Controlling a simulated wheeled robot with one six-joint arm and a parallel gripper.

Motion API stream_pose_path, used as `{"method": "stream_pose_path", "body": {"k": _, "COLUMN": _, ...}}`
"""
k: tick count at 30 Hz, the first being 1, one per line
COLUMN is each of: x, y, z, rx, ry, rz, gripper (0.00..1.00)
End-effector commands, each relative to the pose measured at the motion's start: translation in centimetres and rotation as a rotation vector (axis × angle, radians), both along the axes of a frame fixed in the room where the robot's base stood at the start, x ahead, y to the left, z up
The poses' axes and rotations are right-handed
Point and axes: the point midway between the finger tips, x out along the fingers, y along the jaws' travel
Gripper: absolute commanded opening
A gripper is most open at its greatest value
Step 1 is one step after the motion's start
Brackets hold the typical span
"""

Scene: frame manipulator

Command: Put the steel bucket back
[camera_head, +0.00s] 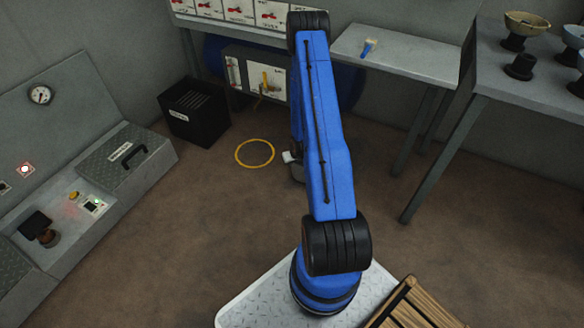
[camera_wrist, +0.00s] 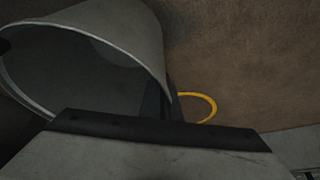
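The steel bucket (camera_wrist: 135,35) fills the upper left of the wrist view, with its open mouth and round rim towards the camera. In the head view a small grey part, probably of the bucket (camera_head: 298,174), shows low beside my blue arm, which hides the rest. My gripper (camera_wrist: 158,103) shows in the wrist view as a dark part close against the bucket's wall. Whether its fingers are closed on the wall is hidden. A yellow ring (camera_head: 255,153) is marked on the floor left of my arm, empty; it also shows in the wrist view (camera_wrist: 212,105).
A black bin (camera_head: 195,112) stands against the wall behind the ring. A grey console (camera_head: 125,160) is at the left. A workbench (camera_head: 405,55) and a table with bowls (camera_head: 540,90) stand at the right. The floor around the ring is clear.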

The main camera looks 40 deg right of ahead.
Motion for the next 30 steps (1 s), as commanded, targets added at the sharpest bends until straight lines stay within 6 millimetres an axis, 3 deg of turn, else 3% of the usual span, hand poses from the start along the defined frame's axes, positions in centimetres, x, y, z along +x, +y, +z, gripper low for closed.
{"method": "stream_pose_path", "body": {"k": 6, "x": 0.0, "y": 0.0, "z": -2.3, "rx": 0.001, "ry": 0.0, "rz": -0.002, "gripper": 0.0}}
{"method": "stream_pose_path", "body": {"k": 17, "x": 0.0, "y": 0.0, "z": -2.6, "rx": 0.0, "ry": -0.001, "rz": -0.001, "gripper": 0.0}}
{"method": "stream_pose_path", "body": {"k": 20, "x": 0.0, "y": 0.0, "z": -2.6, "rx": 0.0, "ry": 0.0, "rz": -0.001, "gripper": 0.2}}
{"method": "stream_pose_path", "body": {"k": 21, "x": 0.0, "y": 0.0, "z": -2.6, "rx": 0.0, "ry": 0.0, "rz": -0.001, "gripper": 0.21}}
{"method": "stream_pose_path", "body": {"k": 30, "x": 0.0, "y": 0.0, "z": -2.5, "rx": 0.0, "ry": 0.0, "rz": -0.001, "gripper": 0.21}}
